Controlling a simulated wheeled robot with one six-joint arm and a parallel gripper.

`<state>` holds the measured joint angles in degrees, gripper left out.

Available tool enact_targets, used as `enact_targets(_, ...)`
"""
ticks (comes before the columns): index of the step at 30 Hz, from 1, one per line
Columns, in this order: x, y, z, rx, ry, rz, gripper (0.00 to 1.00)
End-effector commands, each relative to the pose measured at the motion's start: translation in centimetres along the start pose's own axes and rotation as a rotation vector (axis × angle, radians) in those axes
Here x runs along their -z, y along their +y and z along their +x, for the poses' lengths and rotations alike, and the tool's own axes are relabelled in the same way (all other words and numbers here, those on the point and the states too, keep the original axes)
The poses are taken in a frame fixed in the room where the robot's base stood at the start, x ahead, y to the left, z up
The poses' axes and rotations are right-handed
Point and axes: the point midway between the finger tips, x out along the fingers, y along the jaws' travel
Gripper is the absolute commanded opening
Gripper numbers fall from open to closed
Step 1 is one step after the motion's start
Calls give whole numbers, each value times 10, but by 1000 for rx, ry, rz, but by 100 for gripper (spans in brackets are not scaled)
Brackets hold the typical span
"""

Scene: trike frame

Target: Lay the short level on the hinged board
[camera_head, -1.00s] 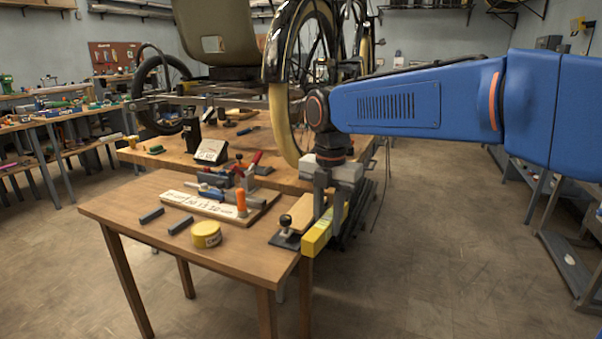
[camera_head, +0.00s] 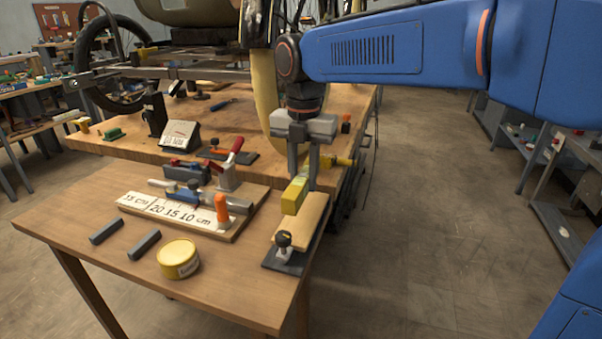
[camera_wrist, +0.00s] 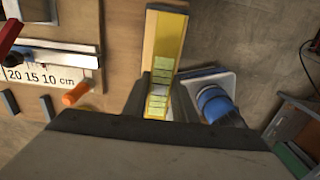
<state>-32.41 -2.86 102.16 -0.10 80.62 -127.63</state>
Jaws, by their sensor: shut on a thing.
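My gripper (camera_head: 303,172) is shut on the yellow short level (camera_head: 295,193). It also shows in the wrist view, where the level (camera_wrist: 169,45) lies lengthwise between the fingers. The light wooden hinged board (camera_head: 300,224) lies on a dark base with a black knob at the table's front right corner. The level is over the board's left and far part, running roughly along it. I cannot tell whether they touch. The gripper and level hide part of the board.
A ruled board (camera_head: 160,208) with clamps and an orange-handled tool stands to the left. A yellow tin (camera_head: 178,258) and two dark grey bars (camera_head: 144,245) lie in front. Open floor lies to the right.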

Motion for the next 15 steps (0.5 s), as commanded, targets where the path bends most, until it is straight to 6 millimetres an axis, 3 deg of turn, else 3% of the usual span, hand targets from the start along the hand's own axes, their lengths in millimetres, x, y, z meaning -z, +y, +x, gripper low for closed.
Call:
enact_targets(7,-2,0,0,0,1,0,0)
enact_targets(15,-2,0,19,1,1,0,0)
